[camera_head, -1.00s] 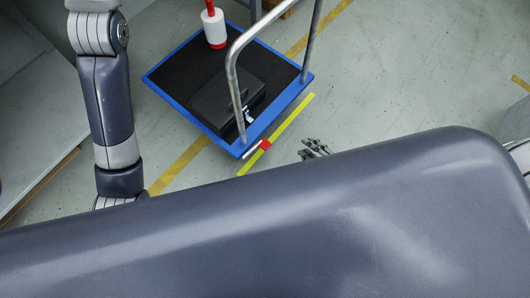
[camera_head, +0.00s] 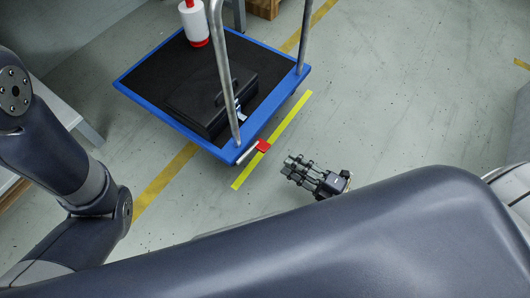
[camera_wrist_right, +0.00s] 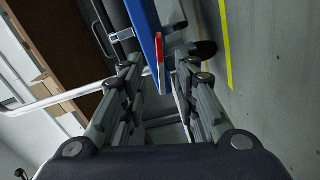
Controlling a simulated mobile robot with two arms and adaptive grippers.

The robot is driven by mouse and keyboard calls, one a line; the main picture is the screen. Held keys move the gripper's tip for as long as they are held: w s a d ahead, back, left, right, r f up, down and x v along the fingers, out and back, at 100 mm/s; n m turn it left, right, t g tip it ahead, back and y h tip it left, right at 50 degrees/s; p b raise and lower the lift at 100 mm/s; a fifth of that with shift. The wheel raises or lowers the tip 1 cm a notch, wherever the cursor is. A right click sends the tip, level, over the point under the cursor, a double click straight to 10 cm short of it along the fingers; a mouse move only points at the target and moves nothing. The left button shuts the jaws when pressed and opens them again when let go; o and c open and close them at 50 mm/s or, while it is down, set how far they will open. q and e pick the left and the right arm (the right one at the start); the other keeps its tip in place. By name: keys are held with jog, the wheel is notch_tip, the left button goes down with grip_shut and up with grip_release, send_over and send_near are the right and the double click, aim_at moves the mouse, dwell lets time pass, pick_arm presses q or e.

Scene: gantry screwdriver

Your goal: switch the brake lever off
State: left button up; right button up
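The brake lever (camera_head: 263,146) is a small red pedal on a metal rod, sticking out from the near edge of the blue cart (camera_head: 222,153) just above the floor. In the right wrist view the red and white lever (camera_wrist_right: 160,58) appears between the two fingertips, ahead of them or just at them; contact cannot be told. My right gripper (camera_head: 291,166) is to the right of the lever and apart from it in the head view. Its fingers (camera_wrist_right: 160,76) are spread open and empty. My left arm comes in at the left, but its gripper is not in view.
The cart's metal handle (camera_head: 222,75) rises beside the lever. A black case (camera_head: 205,105) and a white and red bottle (camera_head: 193,22) stand on the cart. A yellow strip (camera_head: 285,125) lies on the floor beside it.

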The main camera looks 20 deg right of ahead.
aim_at(267, 150)
jog(key=b+x, duration=0.4)
jog(key=x, duration=0.6)
jog(key=shift+w, duration=0.1)
jog(key=shift+a, duration=0.1)
grip_shut()
